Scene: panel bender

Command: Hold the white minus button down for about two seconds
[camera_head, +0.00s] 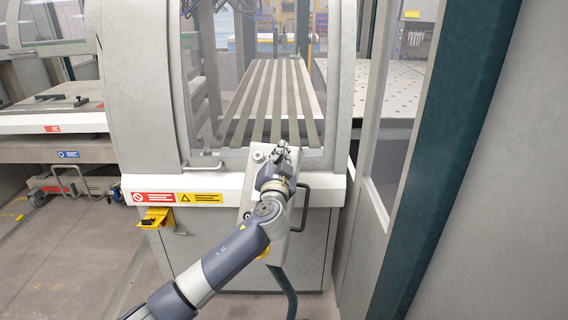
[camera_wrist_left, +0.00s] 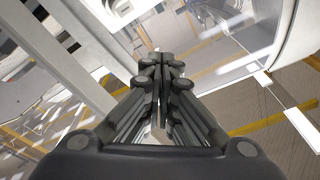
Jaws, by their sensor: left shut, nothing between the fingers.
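My left gripper (camera_head: 281,150) is in front of the upper part of a pale grey control box (camera_head: 297,219) on the front of the machine. Its fingers are shut with nothing between them, as the left wrist view (camera_wrist_left: 163,62) also shows. My gripper and forearm cover most of the box's face. The white minus button cannot be made out in either view. A round knob or button (camera_head: 258,156) shows at the box's upper left. Whether the fingertips touch the box cannot be told. My right gripper is not in view.
A handle (camera_head: 305,208) sticks out right of the box. The machine's window (camera_head: 272,100) is behind the gripper. Red and yellow warning labels (camera_head: 178,197) and a yellow bracket (camera_head: 156,218) are to the left. A dark teal post (camera_head: 440,170) stands right. Open floor (camera_head: 65,265) lies left.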

